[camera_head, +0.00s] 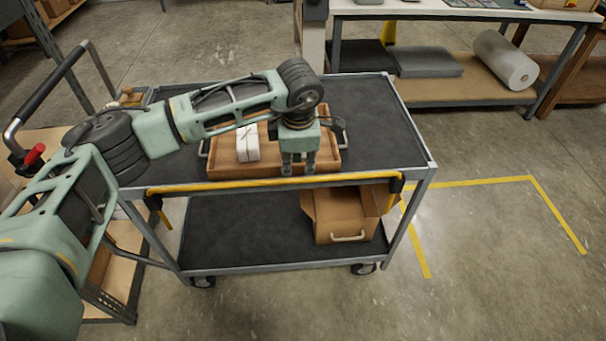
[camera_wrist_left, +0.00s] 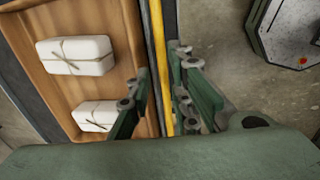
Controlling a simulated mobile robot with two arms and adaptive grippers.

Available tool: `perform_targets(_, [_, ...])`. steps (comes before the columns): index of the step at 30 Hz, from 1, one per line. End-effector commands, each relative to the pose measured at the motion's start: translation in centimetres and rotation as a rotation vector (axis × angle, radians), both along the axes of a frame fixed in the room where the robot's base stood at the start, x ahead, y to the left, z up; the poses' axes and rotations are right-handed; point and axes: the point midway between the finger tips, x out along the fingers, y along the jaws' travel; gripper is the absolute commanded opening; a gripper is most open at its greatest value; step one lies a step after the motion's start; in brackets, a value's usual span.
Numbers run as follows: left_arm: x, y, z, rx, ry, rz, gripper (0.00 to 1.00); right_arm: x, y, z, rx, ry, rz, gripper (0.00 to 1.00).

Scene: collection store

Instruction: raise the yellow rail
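The yellow rail (camera_head: 225,184) runs along the near edge of the cart's top shelf, between dark end brackets. In the left wrist view the rail (camera_wrist_left: 158,45) passes between the two fingers. My left gripper (camera_head: 298,172) points down just above the middle of the rail. Its fingers are apart, and in the wrist view the gripper (camera_wrist_left: 160,72) has one finger on each side of the rail. I cannot tell whether either finger touches it. My right gripper is not in view.
A wooden tray (camera_head: 216,160) lies behind the rail on the cart's top (camera_head: 375,110). It holds white tied packages (camera_wrist_left: 75,55). A cardboard box (camera_head: 335,220) stands on the lower shelf. A workbench (camera_head: 440,8) is behind; floor to the right is clear.

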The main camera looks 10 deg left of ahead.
Motion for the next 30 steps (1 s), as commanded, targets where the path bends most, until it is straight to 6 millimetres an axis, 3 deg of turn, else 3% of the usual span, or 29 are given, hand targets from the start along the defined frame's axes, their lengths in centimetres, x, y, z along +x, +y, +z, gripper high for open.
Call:
perform_targets(12, [1.0,0.2,-6.0,-0.004,0.006,0.002,0.19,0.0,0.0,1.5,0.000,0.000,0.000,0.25])
perform_targets(23, [1.2,0.2,-6.7,-0.006,0.004,0.001,0.19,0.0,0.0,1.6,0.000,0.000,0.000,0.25])
perform_targets(30, [1.2,0.2,-6.7,-0.006,0.003,0.001,0.00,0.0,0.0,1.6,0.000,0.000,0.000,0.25])
